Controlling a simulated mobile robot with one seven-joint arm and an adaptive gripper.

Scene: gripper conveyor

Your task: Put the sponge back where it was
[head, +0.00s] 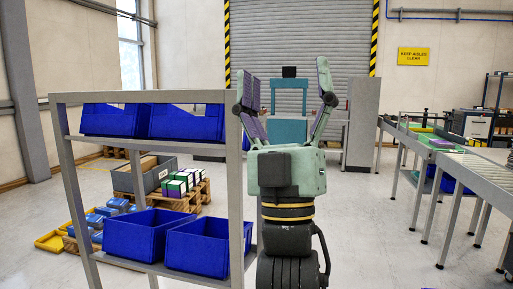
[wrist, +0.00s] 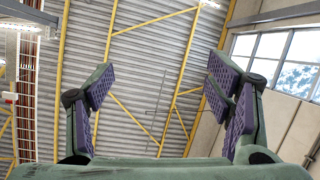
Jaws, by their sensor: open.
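My gripper (head: 284,72) points upward in the middle of the head view, with its two purple-padded fingers spread wide. In the wrist view my gripper (wrist: 161,82) is also open, with nothing between the fingers. I cannot make out a sponge for certain in either view. A small yellow item (head: 420,129) and a flat green and purple item (head: 436,142) lie on the conveyor (head: 478,172) at the right, well away from my gripper. They are too small to tell what they are.
A grey shelf rack (head: 70,170) with several blue bins (head: 197,247) stands close on the left. Behind it are a pallet (head: 187,200) with boxes and a grey crate (head: 148,178). A teal machine (head: 289,130) stands at the back. Open floor (head: 385,240) lies between rack and conveyor.

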